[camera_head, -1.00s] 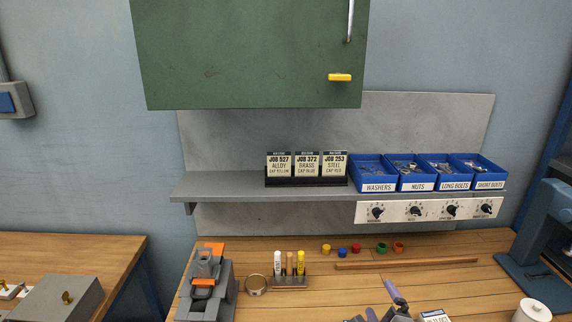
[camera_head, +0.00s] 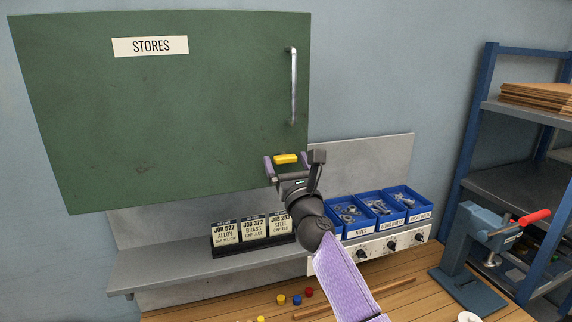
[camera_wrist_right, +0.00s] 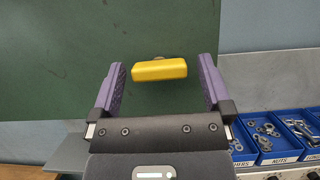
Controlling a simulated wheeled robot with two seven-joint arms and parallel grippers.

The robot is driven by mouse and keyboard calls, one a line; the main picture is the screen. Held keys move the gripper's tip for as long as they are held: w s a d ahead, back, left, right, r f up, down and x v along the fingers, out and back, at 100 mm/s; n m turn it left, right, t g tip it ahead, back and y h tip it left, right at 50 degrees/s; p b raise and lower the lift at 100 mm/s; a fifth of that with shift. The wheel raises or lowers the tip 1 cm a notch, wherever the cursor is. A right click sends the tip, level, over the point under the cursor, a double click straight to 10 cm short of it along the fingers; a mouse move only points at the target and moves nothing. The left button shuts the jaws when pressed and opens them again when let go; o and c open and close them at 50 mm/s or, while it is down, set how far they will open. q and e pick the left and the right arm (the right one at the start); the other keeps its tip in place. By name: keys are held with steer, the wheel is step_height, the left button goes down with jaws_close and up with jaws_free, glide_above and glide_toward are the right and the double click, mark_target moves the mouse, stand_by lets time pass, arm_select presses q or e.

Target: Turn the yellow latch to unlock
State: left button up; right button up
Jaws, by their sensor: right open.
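The yellow latch (camera_head: 286,159) sits on the lower right part of the green cabinet door (camera_head: 160,120) marked STORES. It lies roughly horizontal. In the right wrist view the yellow latch (camera_wrist_right: 159,69) shows between the two purple fingertips, with a gap on each side. My right gripper (camera_head: 291,162) is open in front of the door, its fingers on either side of the latch; it also shows in the right wrist view (camera_wrist_right: 160,85). I cannot tell whether the fingers reach the latch's full depth. My left gripper is not in view.
A vertical metal handle (camera_head: 293,86) is on the door above the latch. Below are a grey shelf (camera_head: 170,272) with job cards (camera_head: 253,231) and blue bins (camera_head: 378,208) of hardware. A blue press (camera_head: 480,250) and shelving (camera_head: 510,130) stand at right.

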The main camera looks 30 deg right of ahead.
steer(key=shift+w, duration=0.1)
steer(key=shift+c, duration=1.2)
steer(key=c, duration=1)
steer(key=shift+o, duration=0.2)
